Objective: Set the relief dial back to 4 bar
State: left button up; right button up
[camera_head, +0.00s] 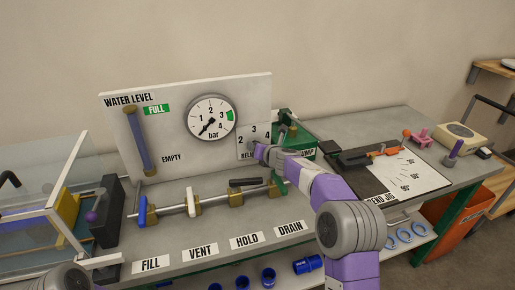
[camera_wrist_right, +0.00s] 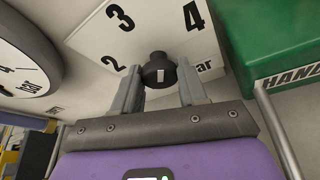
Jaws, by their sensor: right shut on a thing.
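The relief dial is a small dark knob (camera_wrist_right: 153,68) on a white plate (camera_wrist_right: 88,36) marked 2, 3, 4 and bar. The plate (camera_head: 248,137) also shows in the head view, right of the gauge, with its label partly hidden by my gripper. My right gripper (camera_wrist_right: 160,76) is shut on the knob, one finger on each side. A short white mark shows on the knob; I cannot tell which number it points to. The round pressure gauge (camera_head: 211,112) has its needle toward the lower left. My left gripper is not in view.
A pipe with brass fittings (camera_head: 236,198) and valve handles runs along the bench below the panel. A green pump box (camera_head: 303,140) stands close right of the dial. Farther right is a dark board with a white angle sheet (camera_head: 405,172). FILL, VENT, HOLD and DRAIN labels line the front.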

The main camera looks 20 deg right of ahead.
jog(key=m+y, duration=0.2)
jog(key=m, duration=0.1)
jog(key=shift+d+m+t, duration=0.1)
jog(key=shift+m+t, duration=0.2)
jog(key=shift+y, duration=0.3)
dwell(0.3)
jog(key=o, duration=1.1)
jog(key=shift+c, duration=0.2)
jog(key=r+p, duration=0.3)
jog(key=r, duration=0.1)
jog(key=r+p, duration=0.3)
jog(key=r, duration=0.2)
jog(key=shift+a, duration=0.2)
jog(key=shift+d+r+p, duration=0.15)
jog(key=shift+r+p, duration=0.3)
jog(key=shift+r, duration=0.05)
